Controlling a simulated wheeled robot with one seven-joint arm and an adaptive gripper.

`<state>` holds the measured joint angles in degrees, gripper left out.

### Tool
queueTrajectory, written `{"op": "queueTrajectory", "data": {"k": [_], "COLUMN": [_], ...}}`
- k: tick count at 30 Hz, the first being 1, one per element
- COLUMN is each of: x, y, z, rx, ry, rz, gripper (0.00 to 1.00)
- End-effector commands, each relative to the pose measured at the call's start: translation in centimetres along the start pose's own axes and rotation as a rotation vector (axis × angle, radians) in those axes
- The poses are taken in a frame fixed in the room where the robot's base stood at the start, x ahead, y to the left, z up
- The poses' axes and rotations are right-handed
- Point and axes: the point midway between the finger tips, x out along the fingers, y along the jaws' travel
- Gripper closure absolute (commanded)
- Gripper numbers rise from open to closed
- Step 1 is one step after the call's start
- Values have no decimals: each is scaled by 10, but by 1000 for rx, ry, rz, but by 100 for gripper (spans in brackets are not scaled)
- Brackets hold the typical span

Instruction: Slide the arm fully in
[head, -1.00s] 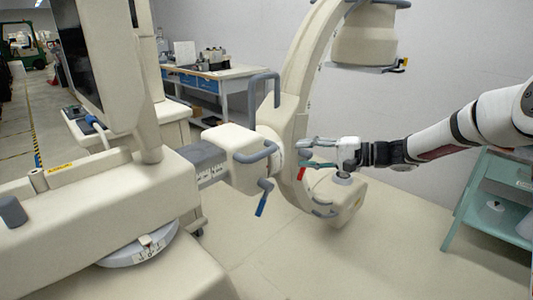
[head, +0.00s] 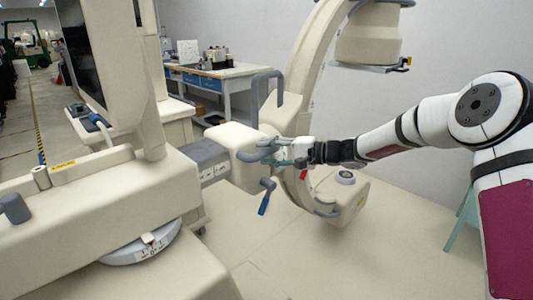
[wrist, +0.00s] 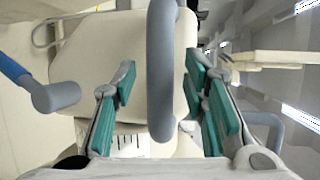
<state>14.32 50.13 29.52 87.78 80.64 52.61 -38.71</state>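The C-shaped arm (head: 300,75) of the cream machine hangs from a cream block (head: 228,138). A grey scaled slide bar (head: 207,165) shows between this block and the machine body (head: 120,205). A grey loop handle (head: 264,152) is on the block's side and shows large in the wrist view (wrist: 161,75). My gripper (head: 270,151) is at this handle. In the wrist view its teal-padded fingers (wrist: 160,105) are apart, one on each side of the handle bar, with visible gaps. Part of the handle is hidden behind the fingers in the head view.
A taller grey handle (head: 265,92) rises above the block. A blue-tipped lever (head: 265,197) hangs below it. The floor in front is clear.

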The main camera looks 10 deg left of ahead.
Motion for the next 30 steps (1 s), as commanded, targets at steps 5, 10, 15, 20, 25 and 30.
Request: {"op": "queueTrajectory", "data": {"k": [5, 10, 15, 20, 25, 30], "x": [7, 8, 8, 8, 8, 14], "y": [0, 0, 0, 0, 0, -1], "z": [0, 0, 0, 0, 1, 15], "rx": [0, 0, 0, 0, 0, 1], "ry": [0, 1, 0, 0, 0, -5], "rz": [1, 0, 0, 0, 0, -2], "gripper": [60, 60, 76, 100, 100, 100]}}
